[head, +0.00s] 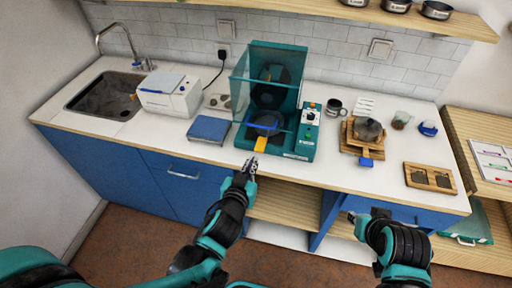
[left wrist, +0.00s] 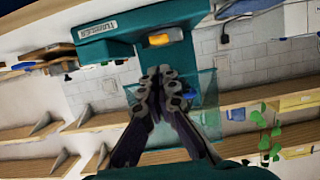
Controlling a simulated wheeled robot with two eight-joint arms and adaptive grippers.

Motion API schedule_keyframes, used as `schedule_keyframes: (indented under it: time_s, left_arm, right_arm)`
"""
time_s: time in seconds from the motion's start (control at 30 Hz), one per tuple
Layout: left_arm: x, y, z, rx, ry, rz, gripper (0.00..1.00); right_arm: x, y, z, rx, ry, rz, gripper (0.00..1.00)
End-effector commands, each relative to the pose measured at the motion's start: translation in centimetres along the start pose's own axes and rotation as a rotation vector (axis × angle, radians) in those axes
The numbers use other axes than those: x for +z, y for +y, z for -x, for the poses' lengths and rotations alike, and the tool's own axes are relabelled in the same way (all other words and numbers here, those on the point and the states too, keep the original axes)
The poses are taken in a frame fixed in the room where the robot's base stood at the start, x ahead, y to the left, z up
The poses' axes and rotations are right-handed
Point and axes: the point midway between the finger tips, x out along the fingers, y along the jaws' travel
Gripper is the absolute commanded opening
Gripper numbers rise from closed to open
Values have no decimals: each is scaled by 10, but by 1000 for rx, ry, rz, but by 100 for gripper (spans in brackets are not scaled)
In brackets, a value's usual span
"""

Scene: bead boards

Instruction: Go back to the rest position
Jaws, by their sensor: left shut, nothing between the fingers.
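My left gripper (head: 249,164) is in front of the counter's front edge, just below the teal machine. Its fingers are together with nothing between them, and they show closed in the left wrist view (left wrist: 163,78). The teal machine (head: 300,142) has a clear teal hood and a yellow-orange tab (head: 261,144) at its front, close above my left fingertips in the picture. The tab also shows in the left wrist view (left wrist: 165,37). My right gripper (head: 354,217) is low in front of the cabinets, at the right arm's end; its fingers are mostly hidden.
The white counter (head: 335,172) holds a white box device (head: 170,93), a blue box (head: 209,129), a wooden stand (head: 350,145), a dark mug (head: 334,107) and a wooden tray (head: 430,168). A sink (head: 105,95) is at left. Open shelves (head: 285,206) lie below the counter.

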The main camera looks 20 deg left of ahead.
Motion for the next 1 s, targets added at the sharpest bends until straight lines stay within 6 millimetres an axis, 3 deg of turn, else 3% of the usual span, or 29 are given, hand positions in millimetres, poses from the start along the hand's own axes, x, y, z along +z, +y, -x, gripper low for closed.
schedule_keyframes:
  time_s: [0.23, 0.47, 0.6, 0.8, 1.0]
  left_arm:
    - [4, -4, 1, -11, -18, 0, 0]
    - [16, -35, 7, -89, -225, 4, 0]
    - [26, -47, 32, -93, -405, 6, 0]
    - [31, -45, 75, -35, -586, 9, 0]
    - [32, -40, 93, 1, -646, 8, 0]
  right_arm:
    - [0, 0, -1, 0, 0, 0, 23]
    - [0, 0, -1, 0, 0, 0, 23]
    - [0, 0, -1, 0, 0, 0, 23]
    - [0, 0, -1, 0, 0, 0, 23]
    - [0, 0, -1, 0, 0, 0, 23]
